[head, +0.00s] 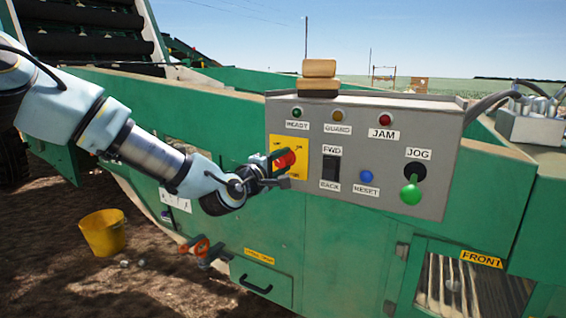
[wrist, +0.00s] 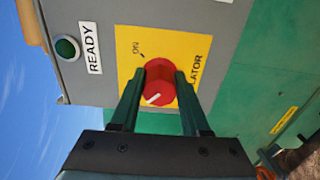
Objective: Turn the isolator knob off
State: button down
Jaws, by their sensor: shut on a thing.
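The red isolator knob (head: 286,159) sits on a yellow plate (head: 302,163) at the left of the grey control panel. My gripper (head: 271,170) reaches it from the left in the head view. In the wrist view, the green fingers of my gripper (wrist: 158,78) are shut on the knob (wrist: 162,72), one on each side. The knob's white mark points to the lower left in the wrist view, away from the "ON" label, which is at the upper left. Any other position label is hidden or unreadable.
The control panel (head: 450,180) also carries lamps, a black FWD/BACK switch (head: 332,167), a blue reset button (head: 366,176) and a green jog lever (head: 410,192). Wooden blocks (head: 318,78) lie on its top. A yellow bucket (head: 103,234) stands on the ground at left.

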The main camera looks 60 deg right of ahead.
jog(key=shift+c, duration=1.9)
grip_release()
jog(key=a, duration=1)
jog(key=shift+a, duration=0.4)
